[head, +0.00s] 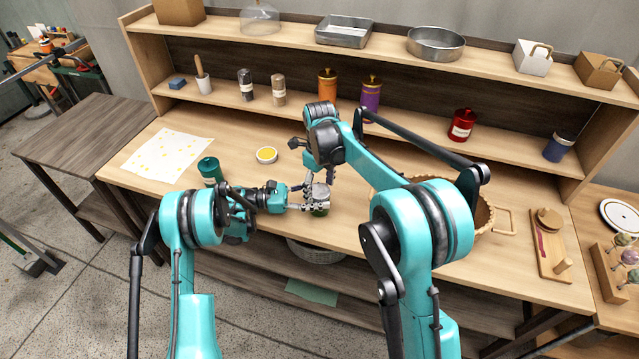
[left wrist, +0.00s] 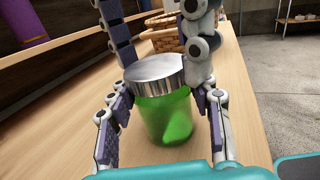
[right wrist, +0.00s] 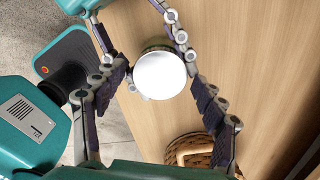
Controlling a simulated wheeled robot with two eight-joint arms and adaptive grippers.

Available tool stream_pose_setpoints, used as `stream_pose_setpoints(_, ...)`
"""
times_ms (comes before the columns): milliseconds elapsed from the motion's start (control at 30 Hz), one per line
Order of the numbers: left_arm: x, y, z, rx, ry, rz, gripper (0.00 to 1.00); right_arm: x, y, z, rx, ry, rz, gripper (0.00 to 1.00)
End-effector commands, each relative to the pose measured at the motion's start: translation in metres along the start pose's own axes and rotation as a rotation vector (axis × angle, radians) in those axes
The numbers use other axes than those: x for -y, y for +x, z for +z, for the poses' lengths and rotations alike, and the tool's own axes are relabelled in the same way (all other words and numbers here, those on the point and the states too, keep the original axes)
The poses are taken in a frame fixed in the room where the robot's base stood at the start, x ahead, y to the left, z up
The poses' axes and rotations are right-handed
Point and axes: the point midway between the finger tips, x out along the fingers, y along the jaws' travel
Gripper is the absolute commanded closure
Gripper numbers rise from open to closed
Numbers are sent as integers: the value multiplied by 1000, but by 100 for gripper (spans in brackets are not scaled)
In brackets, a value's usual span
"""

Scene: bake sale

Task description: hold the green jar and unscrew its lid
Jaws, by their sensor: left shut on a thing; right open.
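The green jar (left wrist: 165,118) with a ridged silver lid (left wrist: 155,70) stands upright close to the counter's front edge; in the head view its lid (head: 320,190) shows between my grippers. My left gripper (head: 310,202) comes in level from the left and is shut on the jar's body, a finger on each side below the lid. My right gripper (right wrist: 160,82) is open above the jar, its fingers pointing down on both sides of the lid. The lid's top (right wrist: 160,75) shows as a bright white disc in the right wrist view. Whether the base touches the counter is unclear.
A dark green canister (head: 210,168) stands left of my left gripper. A small yellow-topped dish (head: 267,155) lies behind. A wicker basket (head: 484,212) stands to the right, partly behind my right arm. Shelves with jars run along the back. The counter's front edge is near.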

Motion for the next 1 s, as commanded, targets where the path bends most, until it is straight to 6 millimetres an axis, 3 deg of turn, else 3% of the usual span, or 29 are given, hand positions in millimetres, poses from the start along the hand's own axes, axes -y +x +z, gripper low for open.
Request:
stream_pose_setpoints(100,0,0,0,0,0,0,100,0,0,0,0,0,0,29)
stream_pose_setpoints(167,0,0,0,0,0,0,100,0,0,0,0,0,0,43)
stream_pose_setpoints(300,0,0,0,0,0,0,100,0,0,0,0,0,0,79)
stream_pose_setpoints(333,0,0,0,0,0,0,100,0,0,0,0,0,0,81)
stream_pose_setpoints(567,0,0,0,0,0,0,100,0,0,0,0,-32,0,81)
stream_pose_setpoints(767,0,0,0,0,0,-1,100,0,0,0,0,-385,0,81)
stream_pose_setpoints(1000,0,0,0,0,0,-1,100,0,0,0,0,-385,-1,82)
